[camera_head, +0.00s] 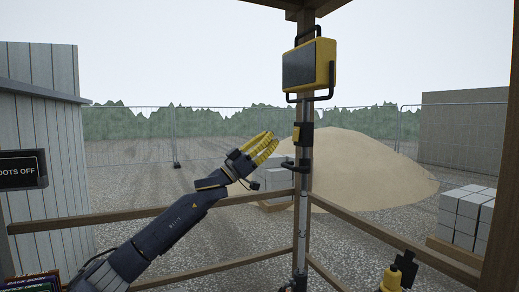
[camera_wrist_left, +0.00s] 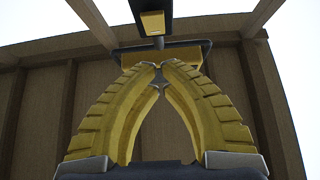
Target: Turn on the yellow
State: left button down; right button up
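A yellow work light (camera_head: 322,66) with a dark panel and black handles sits high on a metal pole (camera_head: 302,215) fixed by a wooden post. My left gripper (camera_head: 273,138) has yellow fingers and is left of the pole, near that box's height, below the light. In the left wrist view its fingertips (camera_wrist_left: 160,66) come together with nothing visible between them. Beyond them there is a yellow and dark body (camera_wrist_left: 185,55), probably the light from below.
Wooden rails (camera_head: 240,200) run left and right from the post. Pale block stacks (camera_head: 465,215), a sand heap (camera_head: 365,170) and a mesh fence lie beyond. A dark sign (camera_head: 22,168) is at the left.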

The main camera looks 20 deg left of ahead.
pick_arm(q)
jog(key=shift+w+d+r, duration=0.2)
jog(key=shift+w+d, duration=0.8)
jog(key=shift+w, duration=0.05)
jog(key=shift+w+d+r, duration=0.15)
jog(key=shift+w+d, duration=0.85)
jog(key=shift+w, duration=0.05)
jog(key=shift+w+d+f+t+h, duration=0.3)
jog(key=shift+w+d+t+h, duration=0.1)
jog(key=shift+t+h, duration=0.1)
jog(key=shift+s+a+r, duration=0.15)
jog(key=shift+s, duration=0.05)
jog(key=shift+s+a, duration=0.2)
send_near(296, 127)
jog(key=v, duration=0.7)
